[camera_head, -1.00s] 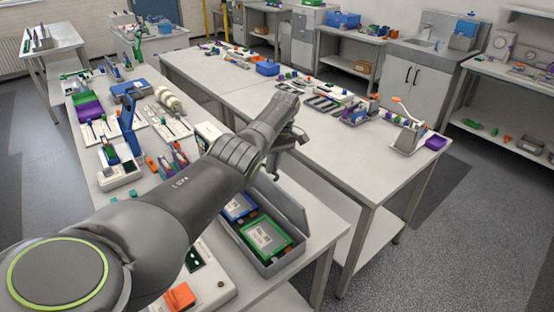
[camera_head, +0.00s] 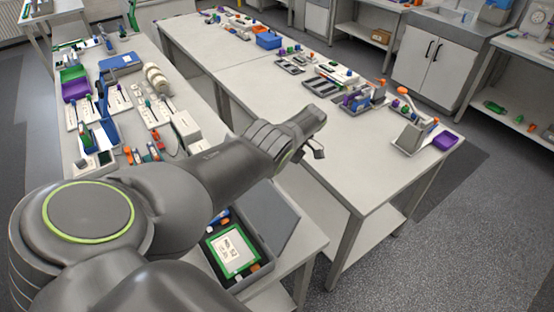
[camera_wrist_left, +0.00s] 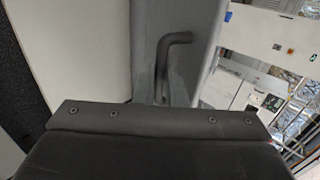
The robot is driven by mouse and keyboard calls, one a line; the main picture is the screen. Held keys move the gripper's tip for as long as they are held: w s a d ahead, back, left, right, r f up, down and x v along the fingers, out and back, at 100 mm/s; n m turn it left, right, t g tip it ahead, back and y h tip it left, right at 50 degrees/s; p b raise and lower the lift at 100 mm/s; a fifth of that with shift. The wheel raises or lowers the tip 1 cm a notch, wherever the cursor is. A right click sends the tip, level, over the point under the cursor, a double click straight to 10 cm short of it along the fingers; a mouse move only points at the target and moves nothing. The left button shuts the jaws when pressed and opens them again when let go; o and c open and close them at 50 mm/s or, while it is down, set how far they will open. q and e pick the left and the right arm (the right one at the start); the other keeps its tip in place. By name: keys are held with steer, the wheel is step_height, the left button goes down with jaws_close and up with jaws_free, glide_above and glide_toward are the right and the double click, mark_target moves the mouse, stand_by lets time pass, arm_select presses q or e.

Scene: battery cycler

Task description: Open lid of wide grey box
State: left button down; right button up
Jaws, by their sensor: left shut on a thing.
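The wide grey box (camera_head: 264,273) stands on the near end of the left table in the head view. Its lid (camera_head: 270,217) is raised on the right side, so the inside shows. In the box lies a green-framed pack with a white label (camera_head: 232,250), with small blue and orange items around it. My left gripper (camera_head: 316,152) is at the upper right of the lid; its jaws are small here and their contact is unclear. In the left wrist view, a dark bent rod (camera_wrist_left: 163,65) stands against a grey panel, close beyond the dark gripper body. My right gripper is out of view.
The left table carries a purple tray (camera_head: 76,90), a blue box (camera_head: 120,63) and several small devices. The right table (camera_head: 330,165) has a wide bare area near the gripper. A grey bin (camera_head: 408,134) stands at its right end.

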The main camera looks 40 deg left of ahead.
arm_select(q)
steer(key=shift+s+f, duration=0.35)
steer(key=shift+f, duration=0.15)
steer(key=c, duration=1.8)
jaws_free()
steer(key=o, duration=0.3)
steer(key=shift+a, duration=0.25)
steer(key=shift+r, duration=0.15)
steer(key=shift+w, duration=0.1)
